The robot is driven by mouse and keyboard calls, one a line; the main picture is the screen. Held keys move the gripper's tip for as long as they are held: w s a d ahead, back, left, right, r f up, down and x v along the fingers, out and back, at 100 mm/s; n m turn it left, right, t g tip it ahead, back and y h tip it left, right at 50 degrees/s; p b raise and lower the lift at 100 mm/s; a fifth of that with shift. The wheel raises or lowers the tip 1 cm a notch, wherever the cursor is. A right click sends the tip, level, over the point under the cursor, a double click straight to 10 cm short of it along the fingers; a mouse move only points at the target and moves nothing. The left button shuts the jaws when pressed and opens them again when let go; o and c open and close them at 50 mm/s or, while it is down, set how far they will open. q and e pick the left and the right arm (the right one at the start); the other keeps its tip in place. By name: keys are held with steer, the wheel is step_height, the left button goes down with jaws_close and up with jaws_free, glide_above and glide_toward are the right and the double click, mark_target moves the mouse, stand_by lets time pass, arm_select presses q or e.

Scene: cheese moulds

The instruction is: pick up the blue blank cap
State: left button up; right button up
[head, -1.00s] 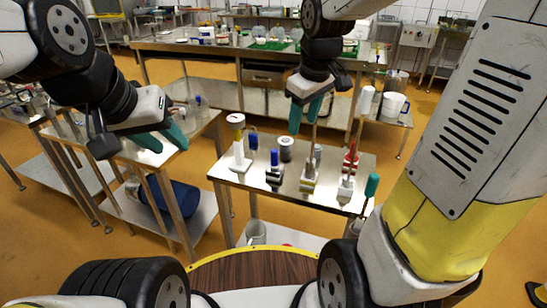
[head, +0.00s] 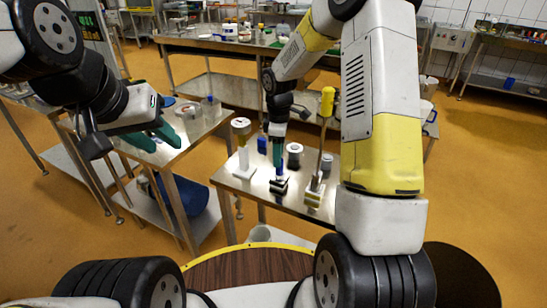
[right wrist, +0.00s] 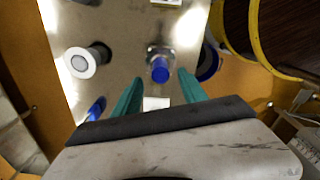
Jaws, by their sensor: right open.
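In the right wrist view this blue cap (right wrist: 160,70) appears between my two green fingertips. I cannot tell whether they touch it. My right gripper (head: 277,152) points down over it, and it is open. Another dark blue piece (head: 262,145) stands behind it, and a blue piece (right wrist: 95,108) shows left of the fingers in the wrist view. My left gripper (head: 156,137) is open and empty over the left steel table.
A white post (head: 242,155) stands left of the cap. A grey spool (head: 294,151) stands close behind right. A tall yellow-handled tool (head: 327,102) rises to the right. My right arm hides the table's right part.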

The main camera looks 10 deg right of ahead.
step_height(320, 180, down, 4)
steer(key=shift+s+d, duration=0.1)
jaws_close()
